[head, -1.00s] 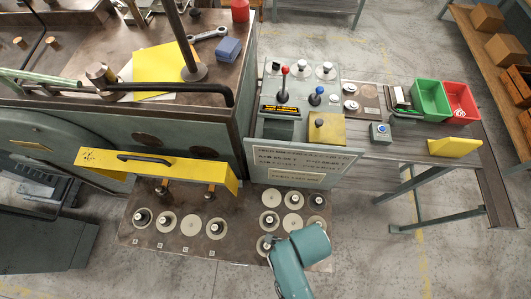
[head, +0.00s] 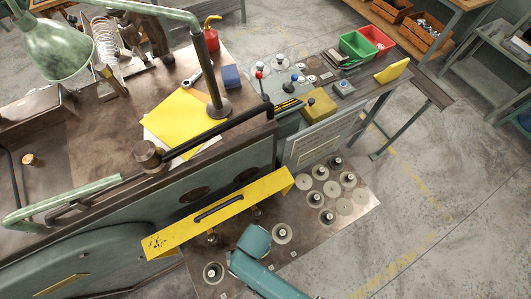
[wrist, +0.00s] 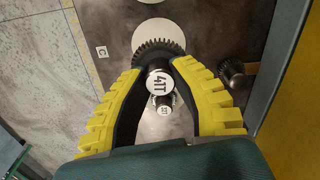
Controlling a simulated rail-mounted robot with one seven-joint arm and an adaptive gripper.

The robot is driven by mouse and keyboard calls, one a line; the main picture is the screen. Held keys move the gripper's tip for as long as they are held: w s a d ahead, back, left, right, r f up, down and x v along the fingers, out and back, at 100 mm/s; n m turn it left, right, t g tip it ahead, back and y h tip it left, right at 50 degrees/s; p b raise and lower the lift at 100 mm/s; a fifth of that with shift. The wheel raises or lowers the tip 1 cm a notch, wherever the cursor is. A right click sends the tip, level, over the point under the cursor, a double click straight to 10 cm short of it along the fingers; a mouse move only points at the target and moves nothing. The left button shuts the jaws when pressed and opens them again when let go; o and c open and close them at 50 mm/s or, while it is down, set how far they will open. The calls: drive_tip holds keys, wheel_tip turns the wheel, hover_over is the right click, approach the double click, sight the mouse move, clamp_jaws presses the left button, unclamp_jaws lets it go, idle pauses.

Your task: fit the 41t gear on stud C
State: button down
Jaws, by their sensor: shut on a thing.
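My gripper (wrist: 160,100) is shut on the hub of the 41T gear (wrist: 150,50), whose label faces the wrist camera. The dark toothed rim shows just beyond the fingertips. The gear overlaps a pale round disc (wrist: 158,32) beside the small C label (wrist: 102,51). Stud C itself is not visible, and I cannot tell whether the gear touches it. In the head view my arm hides the gripper and the held gear.
The yellow guard bar (head: 220,212) runs beside the row, with a gear (head: 282,233) near my arm. Several gears (head: 328,216) stand at the right.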

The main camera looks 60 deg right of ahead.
drive_tip(key=shift+s+d+f, duration=0.15)
drive_tip(key=shift+s, duration=0.05)
wheel_tip(320, 180, down, 5)
drive_tip(key=b, duration=0.5)
drive_tip(key=shift+r+b, duration=0.2)
drive_tip(key=shift+b, duration=0.1)
drive_tip(key=shift+f, duration=0.6)
drive_tip(key=shift+f, duration=0.6)
idle(0.7)
drive_tip(key=c, duration=0.9)
unclamp_jaws()
drive_tip(key=shift+o, duration=0.2)
wheel_tip(320, 180, up, 12)
drive_tip(key=shift+r, duration=0.1)
wheel_tip(320, 180, up, 13)
drive_tip(key=p, duration=1.3)
